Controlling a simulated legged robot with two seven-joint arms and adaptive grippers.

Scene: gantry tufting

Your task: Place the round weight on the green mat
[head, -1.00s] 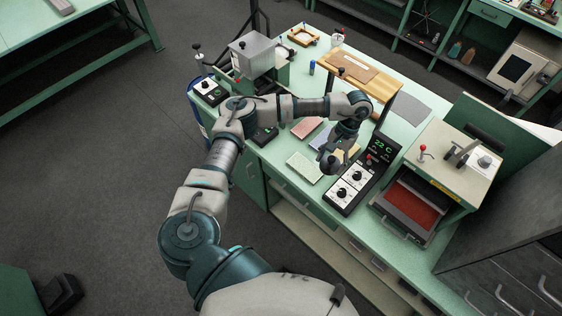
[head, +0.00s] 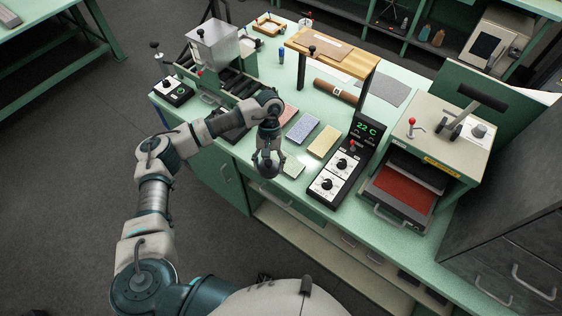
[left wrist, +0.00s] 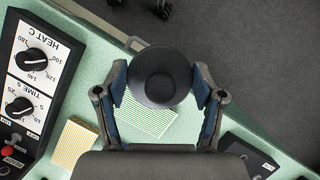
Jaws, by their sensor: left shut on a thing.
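My left gripper (head: 267,160) is shut on the round weight, a dark disc-like piece (left wrist: 160,78) with a raised round top, held between the two fingers in the left wrist view. In the head view the weight (head: 268,170) hangs at the left end of the pale green mat (head: 293,168). In the left wrist view the green mat (left wrist: 145,117) shows behind the weight, partly covered by it. A gap below the weight seems to remain, but its height is hard to tell. My right gripper is not in view.
A blue mat (head: 302,128) and a yellow mat (head: 324,142) lie beside the green one. The black control panel (head: 333,182) stands to the right, and a press with a red plate (head: 397,192) beyond it. The bench's front edge is close to the green mat.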

